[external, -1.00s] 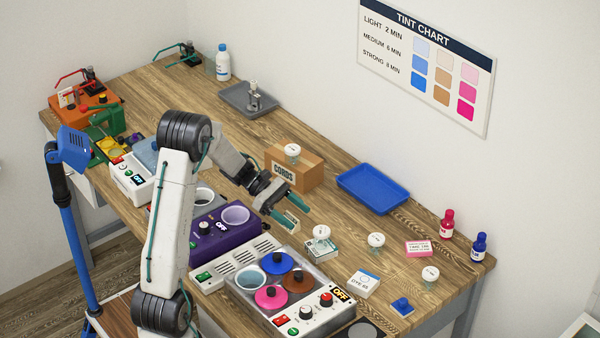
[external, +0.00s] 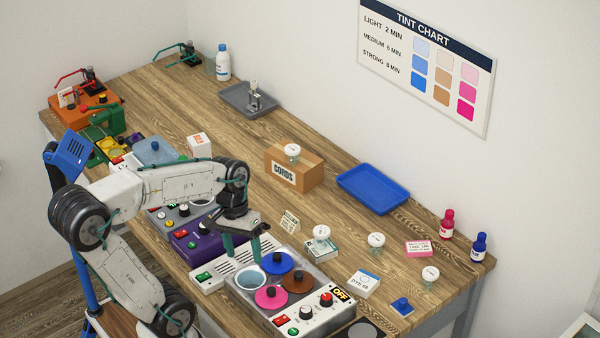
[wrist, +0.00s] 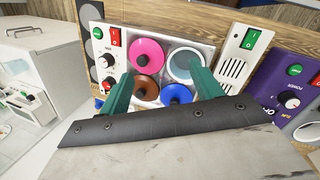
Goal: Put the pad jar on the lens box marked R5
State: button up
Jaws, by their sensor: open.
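Several small clear jars with white lids stand on the table; their lid marks are too small to read, so I cannot tell which is the pad jar. One jar (external: 292,151) stands on the CORDS carton, one (external: 321,233) on a small teal-edged box (external: 322,250), and two (external: 376,241) (external: 430,275) on the wood at right. A white box with an orange mark (external: 199,146) stands at the back left; I cannot read R5 on any box. My gripper (external: 243,251) is open and empty, pointing down above the tint unit; its fingers (wrist: 162,74) show in the wrist view.
The tint unit (external: 325,320) has pink, blue and brown lids and an open pot (external: 251,279). A purple unit (external: 190,241) is beside it. The CORDS carton (external: 310,173), blue tray (external: 345,183) and bottles (external: 447,224) stand behind. Bare wood lies between grey tray (external: 233,96) and carton.

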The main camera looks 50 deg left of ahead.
jog(key=s+a+m+t+y, duration=0.1)
jog(key=s+a+m+y, duration=0.1)
jog(key=s, duration=0.4)
jog(key=shift+m+t+y, duration=0.4)
jog(key=shift+m+y, duration=0.1)
jog(key=shift+m, duration=0.6)
